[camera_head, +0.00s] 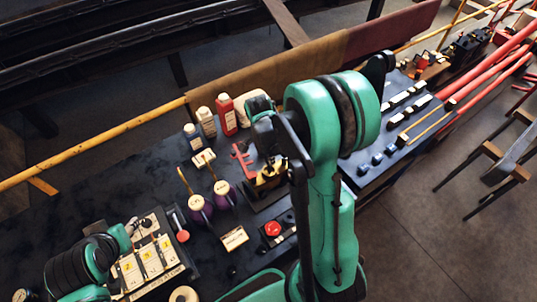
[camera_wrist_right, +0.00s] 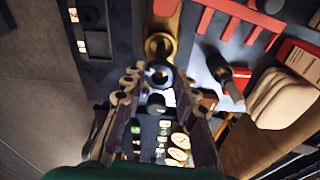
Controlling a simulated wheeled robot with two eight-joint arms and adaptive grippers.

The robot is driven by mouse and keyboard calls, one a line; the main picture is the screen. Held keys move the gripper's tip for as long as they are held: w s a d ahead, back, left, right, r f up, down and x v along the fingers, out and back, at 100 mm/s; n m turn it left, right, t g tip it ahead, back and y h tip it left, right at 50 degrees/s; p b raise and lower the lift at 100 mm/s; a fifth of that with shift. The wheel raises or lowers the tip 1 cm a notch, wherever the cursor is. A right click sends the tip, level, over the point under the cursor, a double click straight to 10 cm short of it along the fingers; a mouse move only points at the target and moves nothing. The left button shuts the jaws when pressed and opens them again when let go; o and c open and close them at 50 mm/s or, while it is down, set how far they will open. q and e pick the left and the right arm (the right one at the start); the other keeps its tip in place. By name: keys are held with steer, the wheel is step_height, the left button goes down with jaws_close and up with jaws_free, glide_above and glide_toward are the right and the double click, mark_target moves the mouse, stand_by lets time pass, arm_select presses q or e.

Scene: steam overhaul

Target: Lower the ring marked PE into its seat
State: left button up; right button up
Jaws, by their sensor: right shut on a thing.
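My right gripper (camera_head: 271,164) reaches down over the dark bench to a small brass valve body (camera_head: 270,182). In the right wrist view its two fingers (camera_wrist_right: 157,84) are closed in on a small dark ring (camera_wrist_right: 158,75) with a bright centre. The ring is at the near end of the brass body (camera_wrist_right: 160,42); I cannot tell whether it touches it or is held just above. No PE marking is readable. The seat is not clearly visible, hidden by the fingers and ring. Part of my left arm shows at lower left, without its fingertips.
A red bracket (camera_head: 241,160) stands close beside the brass body. A box with a red button (camera_head: 272,229) is in front. A labelled tray (camera_head: 147,262) lies at left.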

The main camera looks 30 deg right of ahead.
steer(key=shift+f+b, duration=0.25)
steer(key=shift+b, duration=0.4)
stand_by(0.8)
steer(key=shift+f, duration=0.2)
steer(key=shift+f+b, duration=0.5)
steer(key=shift+b, duration=0.2)
steer(key=shift+f, duration=0.2)
steer(key=shift+f+b, duration=0.5)
steer(key=shift+b, duration=0.25)
steer(key=shift+f, duration=0.15)
steer(key=shift+f+b, duration=0.6)
steer(key=shift+b, duration=0.2)
steer(key=shift+f, duration=0.1)
stand_by(0.3)
steer(key=shift+f+b, duration=0.6)
steer(key=shift+b, duration=0.1)
